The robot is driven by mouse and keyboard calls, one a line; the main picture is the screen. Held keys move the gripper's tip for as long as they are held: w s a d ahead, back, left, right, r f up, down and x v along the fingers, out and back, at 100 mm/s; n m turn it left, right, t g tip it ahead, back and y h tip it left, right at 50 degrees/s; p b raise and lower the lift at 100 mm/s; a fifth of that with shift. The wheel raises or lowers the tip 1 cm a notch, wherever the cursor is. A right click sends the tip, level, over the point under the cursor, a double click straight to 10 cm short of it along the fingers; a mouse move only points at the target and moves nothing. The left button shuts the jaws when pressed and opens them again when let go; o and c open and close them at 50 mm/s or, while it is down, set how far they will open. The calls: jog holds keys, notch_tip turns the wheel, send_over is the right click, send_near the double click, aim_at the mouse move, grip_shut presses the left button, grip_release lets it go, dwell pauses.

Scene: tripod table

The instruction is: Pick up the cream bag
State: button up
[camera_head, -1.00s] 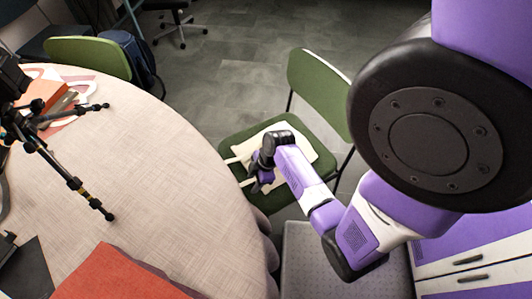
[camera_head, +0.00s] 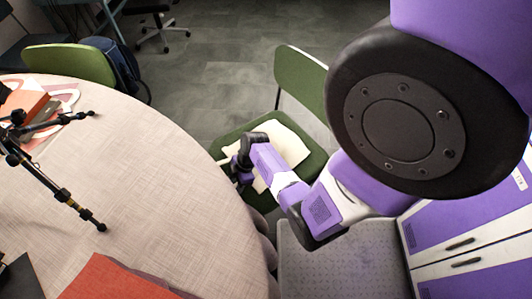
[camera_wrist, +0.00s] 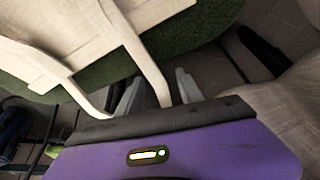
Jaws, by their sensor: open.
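The cream bag (camera_head: 286,147) lies flat on the seat of a green chair (camera_head: 309,163), partly hidden by my arm in the head view. In the wrist view the bag (camera_wrist: 85,30) fills the upper left, and its strap (camera_wrist: 143,62) hangs over the seat edge. The strap reaches down between the fingers of my gripper (camera_wrist: 155,90), which stand apart. In the head view my gripper (camera_head: 241,172) is at the seat's edge nearest the table, and its fingertips are hard to make out.
A round table (camera_head: 150,170) with a cloth stands close left of my gripper. It carries a black tripod (camera_head: 50,185) and an orange-red item (camera_head: 110,280). A grey seat (camera_head: 340,265) is in front. Another green chair (camera_head: 70,62) and a blue backpack (camera_head: 122,65) stand behind the table.

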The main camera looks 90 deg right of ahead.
grip_shut()
dwell(0.4)
notch_tip(320, 180, up, 10)
jog(key=shift+p, duration=0.75)
